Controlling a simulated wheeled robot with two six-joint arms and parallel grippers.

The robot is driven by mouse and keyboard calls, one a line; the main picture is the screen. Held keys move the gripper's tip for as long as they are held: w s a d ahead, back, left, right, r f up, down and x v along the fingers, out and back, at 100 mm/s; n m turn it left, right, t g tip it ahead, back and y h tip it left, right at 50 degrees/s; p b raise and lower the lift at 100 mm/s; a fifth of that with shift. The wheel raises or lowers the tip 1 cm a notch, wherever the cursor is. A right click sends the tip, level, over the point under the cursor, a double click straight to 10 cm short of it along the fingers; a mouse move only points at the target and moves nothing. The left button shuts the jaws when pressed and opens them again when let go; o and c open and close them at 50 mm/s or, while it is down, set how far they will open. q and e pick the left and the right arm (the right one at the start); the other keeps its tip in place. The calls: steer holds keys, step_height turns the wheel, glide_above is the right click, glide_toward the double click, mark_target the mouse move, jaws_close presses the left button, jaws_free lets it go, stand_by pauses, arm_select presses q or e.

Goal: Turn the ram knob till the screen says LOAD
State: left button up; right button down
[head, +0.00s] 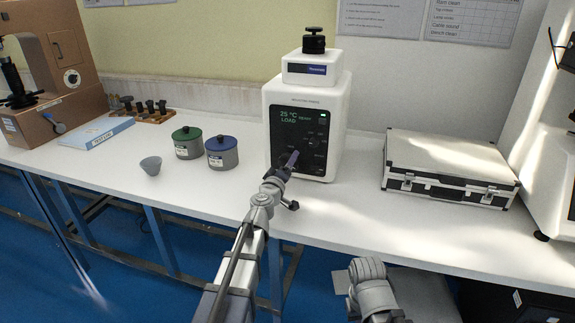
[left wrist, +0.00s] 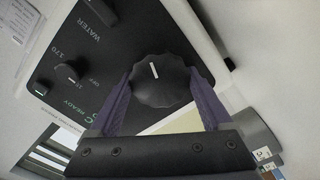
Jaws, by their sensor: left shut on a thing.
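The white tester (head: 308,90) stands on the bench with a black front panel (head: 310,125). Its screen (head: 291,117) shows green text that reads 25 °C, READY and LOAD. My left gripper (head: 291,160) is at the lower left of the panel. In the left wrist view its two purple fingers are shut on a round black scalloped knob (left wrist: 158,82) with a white pointer line, one finger on each side. In the head view the fingers mostly hide this knob. Part of my right arm shows at the bottom, but its gripper is out of sight.
A smaller black knob (left wrist: 70,72) sits on the panel near the held one. A green-lidded pot (head: 187,143) and a blue-lidded pot (head: 222,153) stand left of the tester, with a small grey cup (head: 151,165). A silver case (head: 448,167) lies to the right.

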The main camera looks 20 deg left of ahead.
arm_select(q)
steer(key=o, duration=1.2)
steer(key=shift+c, duration=0.2)
steer(key=s, duration=0.8)
steer(key=shift+a, duration=0.1)
